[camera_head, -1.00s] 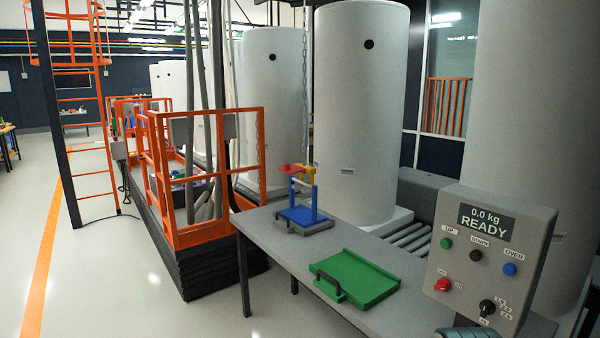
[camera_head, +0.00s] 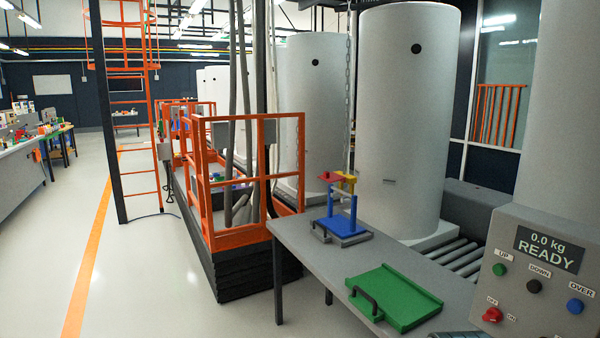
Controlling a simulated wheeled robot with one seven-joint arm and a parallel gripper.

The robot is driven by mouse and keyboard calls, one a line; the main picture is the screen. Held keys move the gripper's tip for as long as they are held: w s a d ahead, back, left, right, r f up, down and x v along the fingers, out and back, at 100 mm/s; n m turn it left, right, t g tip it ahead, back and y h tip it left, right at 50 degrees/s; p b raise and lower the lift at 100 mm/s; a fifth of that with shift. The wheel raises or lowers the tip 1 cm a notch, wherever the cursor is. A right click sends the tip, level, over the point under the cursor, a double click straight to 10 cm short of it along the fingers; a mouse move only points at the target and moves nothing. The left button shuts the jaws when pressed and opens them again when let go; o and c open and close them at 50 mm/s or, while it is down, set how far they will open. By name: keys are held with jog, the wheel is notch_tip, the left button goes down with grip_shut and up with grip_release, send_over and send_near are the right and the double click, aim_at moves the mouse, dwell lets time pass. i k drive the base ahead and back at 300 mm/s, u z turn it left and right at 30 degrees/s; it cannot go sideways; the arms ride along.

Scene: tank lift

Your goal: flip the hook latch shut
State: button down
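A yellow hook piece (camera_head: 346,180) with a flat red part (camera_head: 331,177) sits on top of a blue stand (camera_head: 352,216) at the far end of the grey table. The red part sticks out to the left of the yellow piece; I take it to be the latch. It is too small here to tell whether the latch is open or shut. A chain (camera_head: 350,100) hangs down to about the yellow piece; whether they are joined is unclear. My gripper is not in view. Only a dark rounded piece, perhaps part of my arm, shows at the bottom edge.
A green tray (camera_head: 408,300) with a black handle lies on the grey table (camera_head: 315,250). A control box (camera_head: 535,262) reading "0.0 kg READY" stands at right. White tanks (camera_head: 405,120) stand behind, orange railings (camera_head: 250,170) to the left. The floor at left is clear.

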aim_at(331, 178)
jog(key=u, duration=0.8)
jog(key=i, duration=1.4)
jog(key=u, duration=0.4)
jog(key=i, duration=1.55)
jog(key=z, duration=1.2)
jog(key=i, duration=0.9)
jog(key=z, duration=0.8)
